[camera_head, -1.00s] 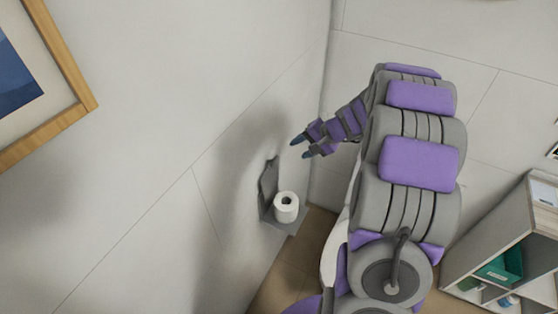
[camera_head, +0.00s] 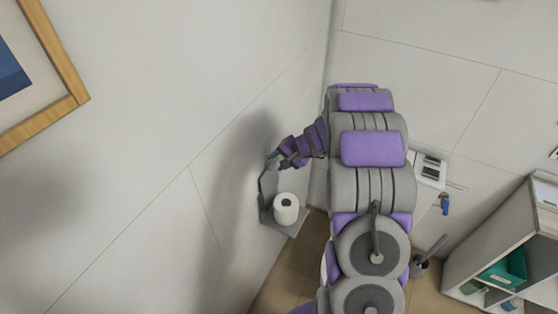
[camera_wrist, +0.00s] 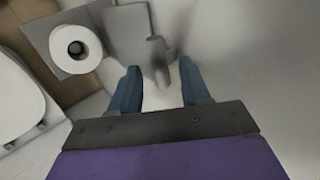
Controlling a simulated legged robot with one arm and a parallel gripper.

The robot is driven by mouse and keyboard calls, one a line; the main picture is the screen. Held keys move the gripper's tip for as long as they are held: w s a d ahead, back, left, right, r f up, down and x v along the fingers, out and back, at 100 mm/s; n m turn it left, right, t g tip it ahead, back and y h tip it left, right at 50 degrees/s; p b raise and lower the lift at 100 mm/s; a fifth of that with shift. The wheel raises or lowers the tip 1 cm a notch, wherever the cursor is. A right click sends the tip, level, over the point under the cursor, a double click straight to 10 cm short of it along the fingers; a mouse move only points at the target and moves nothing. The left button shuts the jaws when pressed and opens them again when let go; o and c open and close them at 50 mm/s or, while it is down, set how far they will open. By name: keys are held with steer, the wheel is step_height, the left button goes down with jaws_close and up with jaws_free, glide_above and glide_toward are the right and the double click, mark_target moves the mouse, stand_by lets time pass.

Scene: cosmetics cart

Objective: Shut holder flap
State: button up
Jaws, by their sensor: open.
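The grey holder (camera_head: 290,226) is on the left wall near the corner, with a white paper roll (camera_head: 286,207) on it. Its grey flap (camera_head: 266,186) stands raised beside the wall. In the wrist view, the flap (camera_wrist: 127,28) is at top centre, and a narrow grey tab of it extends between the fingertips. The roll (camera_wrist: 76,49) lies to its left. My gripper (camera_head: 273,158) is open at the flap's upper end. In the wrist view, its two blue fingers (camera_wrist: 159,64) are on either side of the tab; contact is unclear.
A toilet (camera_wrist: 22,100) is at the left edge of the wrist view. A shelf unit (camera_head: 500,235) stands at the right, and a toilet brush (camera_head: 424,262) is behind my arm. A framed picture (camera_head: 75,98) hangs on the left wall. Bare wall surrounds the holder.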

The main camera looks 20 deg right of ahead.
jaws_close()
stand_by(0.3)
stand_by(0.3)
